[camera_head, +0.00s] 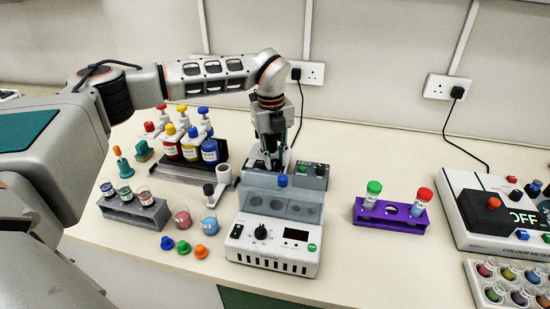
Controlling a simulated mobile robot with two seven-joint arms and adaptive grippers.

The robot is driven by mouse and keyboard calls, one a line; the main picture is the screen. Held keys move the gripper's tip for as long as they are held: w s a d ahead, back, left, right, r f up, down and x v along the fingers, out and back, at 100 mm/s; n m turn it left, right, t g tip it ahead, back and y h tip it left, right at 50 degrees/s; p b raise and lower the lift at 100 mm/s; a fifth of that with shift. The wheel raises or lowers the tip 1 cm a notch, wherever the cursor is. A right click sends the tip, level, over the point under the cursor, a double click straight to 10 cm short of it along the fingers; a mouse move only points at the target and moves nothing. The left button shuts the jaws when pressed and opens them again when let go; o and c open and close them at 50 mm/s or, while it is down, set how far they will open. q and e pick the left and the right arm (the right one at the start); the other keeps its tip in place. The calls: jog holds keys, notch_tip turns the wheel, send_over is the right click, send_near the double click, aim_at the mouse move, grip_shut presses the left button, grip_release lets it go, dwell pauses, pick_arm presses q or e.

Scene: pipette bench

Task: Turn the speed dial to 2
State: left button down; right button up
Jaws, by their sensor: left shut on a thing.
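The speed dial (261,232) is a small black knob on the sloped front panel of a white bench device (275,258). Tick marks surround it, but its numbers and setting are too small to read. The device also has a dark display (296,234), a green button (312,247) and a grey top section (282,205). My left gripper (271,160) points down behind the device, well beyond the dial and apart from it. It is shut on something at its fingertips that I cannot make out. My right gripper is not in view.
A blue knob (282,181) stands up between the left gripper and the dial. A grey tube rack (135,212), small cups (209,225) and coloured caps (184,247) are on the left. A purple rack (391,216) is on the right. Bench in front of it is clear.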

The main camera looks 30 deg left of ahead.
aim_at(273, 162)
pick_arm(q)
jog(key=c, duration=1.8)
grip_release()
jog(key=r, duration=1.2)
jog(key=shift+s+a, duration=0.2)
jog(key=shift+a, duration=0.05)
